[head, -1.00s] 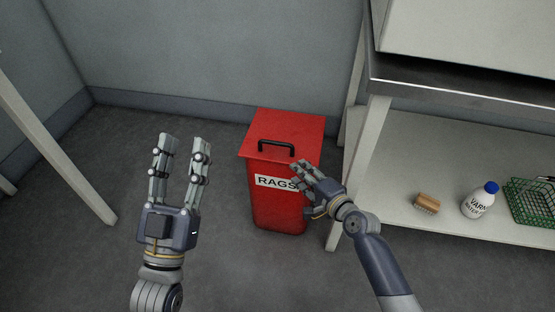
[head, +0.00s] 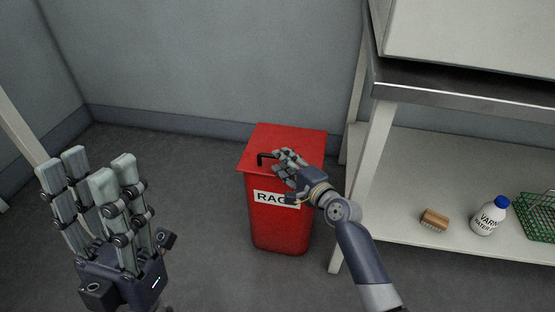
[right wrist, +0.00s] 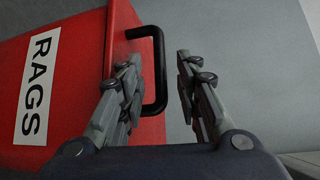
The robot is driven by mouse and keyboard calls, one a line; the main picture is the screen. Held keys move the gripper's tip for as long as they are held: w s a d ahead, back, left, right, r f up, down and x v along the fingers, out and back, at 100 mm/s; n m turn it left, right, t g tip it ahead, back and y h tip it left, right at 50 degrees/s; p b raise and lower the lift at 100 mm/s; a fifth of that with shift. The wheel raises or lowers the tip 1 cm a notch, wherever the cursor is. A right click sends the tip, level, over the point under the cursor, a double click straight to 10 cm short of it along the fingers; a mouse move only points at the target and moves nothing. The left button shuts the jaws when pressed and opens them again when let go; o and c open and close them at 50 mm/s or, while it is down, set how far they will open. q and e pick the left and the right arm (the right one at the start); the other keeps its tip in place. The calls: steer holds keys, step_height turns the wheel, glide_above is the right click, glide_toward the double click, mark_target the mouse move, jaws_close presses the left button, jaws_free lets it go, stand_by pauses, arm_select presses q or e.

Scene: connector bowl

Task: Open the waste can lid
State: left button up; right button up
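The red waste can (head: 278,230) stands on the floor with a white "RAGS" label on its front. Its red lid (head: 300,139) lies flat and closed on top. The lid's black handle (head: 264,157) is partly hidden by my right gripper (head: 284,158) in the head view. In the right wrist view the handle (right wrist: 160,70) shows between the two sides of my open right gripper (right wrist: 160,75), partly behind the left finger; I cannot tell whether they touch. My left gripper (head: 87,168) is open and empty, away from the can at the left.
A workbench with a lower shelf (head: 400,205) stands right of the can. A brush (head: 434,219), a white bottle (head: 488,218) and a green wire basket (head: 537,215) are on that shelf. Walls stand behind; the floor left of the can is clear.

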steer(key=shift+b+x, duration=0.55)
steer(key=shift+x, duration=1.25)
steer(key=shift+c, duration=0.2)
jaws_close()
